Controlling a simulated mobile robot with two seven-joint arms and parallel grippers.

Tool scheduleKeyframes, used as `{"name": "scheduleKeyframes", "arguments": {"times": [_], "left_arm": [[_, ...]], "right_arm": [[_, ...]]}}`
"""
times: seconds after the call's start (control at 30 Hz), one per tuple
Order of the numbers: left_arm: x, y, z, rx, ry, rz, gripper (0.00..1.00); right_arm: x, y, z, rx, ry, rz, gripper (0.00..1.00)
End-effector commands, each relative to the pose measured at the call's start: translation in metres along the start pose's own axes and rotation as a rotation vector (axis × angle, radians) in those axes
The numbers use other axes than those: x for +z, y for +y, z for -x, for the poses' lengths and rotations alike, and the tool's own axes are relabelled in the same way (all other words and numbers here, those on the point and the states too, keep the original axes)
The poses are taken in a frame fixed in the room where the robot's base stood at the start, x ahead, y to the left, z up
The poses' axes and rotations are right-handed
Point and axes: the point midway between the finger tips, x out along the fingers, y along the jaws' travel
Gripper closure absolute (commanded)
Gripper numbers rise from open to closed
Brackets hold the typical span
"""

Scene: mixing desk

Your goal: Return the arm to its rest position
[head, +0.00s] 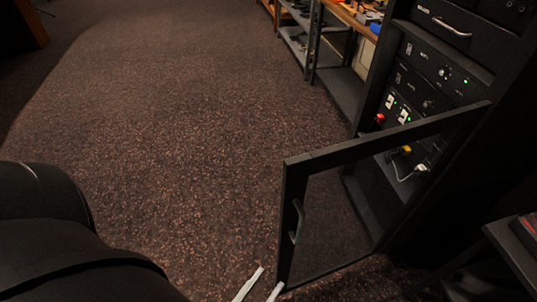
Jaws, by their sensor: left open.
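My left arm is the dark shape at the lower left. The pale fingertips of my left gripper (266,283) show at the bottom edge, apart from each other with nothing seen between them. They appear beside the lower front corner of a black-framed glass door (382,137), which stands swung open from an equipment rack (405,60). I cannot tell whether a finger touches the door. The rest of the gripper is below the picture. My right gripper is not in view.
The door's handle (297,222) is on its near edge. The rack holds units with lit indicators, a red knob (380,119) and a white cable (405,176). Shelving (312,45) stands behind. A dark table edge (515,255) is at lower right. The carpet (180,120) is clear.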

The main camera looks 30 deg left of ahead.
Motion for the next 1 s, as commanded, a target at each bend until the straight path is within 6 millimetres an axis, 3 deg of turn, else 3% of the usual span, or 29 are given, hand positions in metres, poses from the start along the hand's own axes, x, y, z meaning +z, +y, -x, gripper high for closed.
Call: {"name": "scheduleKeyframes", "arguments": {"times": [0.23,0.37,0.47,0.57,0.7,0.8,0.9,1.0], "left_arm": [[0.002,0.0,-0.001,0.001,-0.005,0.0,0.53],[0.033,0.004,-0.001,0.023,-0.082,0.002,0.53],[0.089,0.01,0.0,0.06,-0.23,0.001,0.53],[0.164,0.014,0.011,0.106,-0.445,-0.007,0.53],[0.259,0.008,0.042,0.152,-0.759,-0.036,0.53],[0.314,-0.005,0.071,0.167,-0.979,-0.068,0.53],[0.353,-0.022,0.102,0.166,-1.176,-0.099,0.53],[0.376,-0.04,0.127,0.156,-1.327,-0.127,0.53]], "right_arm": [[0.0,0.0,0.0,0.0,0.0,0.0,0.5],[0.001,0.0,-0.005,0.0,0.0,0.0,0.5],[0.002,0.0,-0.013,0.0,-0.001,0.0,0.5],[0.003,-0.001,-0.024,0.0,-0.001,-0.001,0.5],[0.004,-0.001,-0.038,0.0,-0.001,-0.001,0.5],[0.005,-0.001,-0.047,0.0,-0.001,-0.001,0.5],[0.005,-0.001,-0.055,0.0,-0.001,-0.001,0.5],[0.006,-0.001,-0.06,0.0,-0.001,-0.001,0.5]]}}
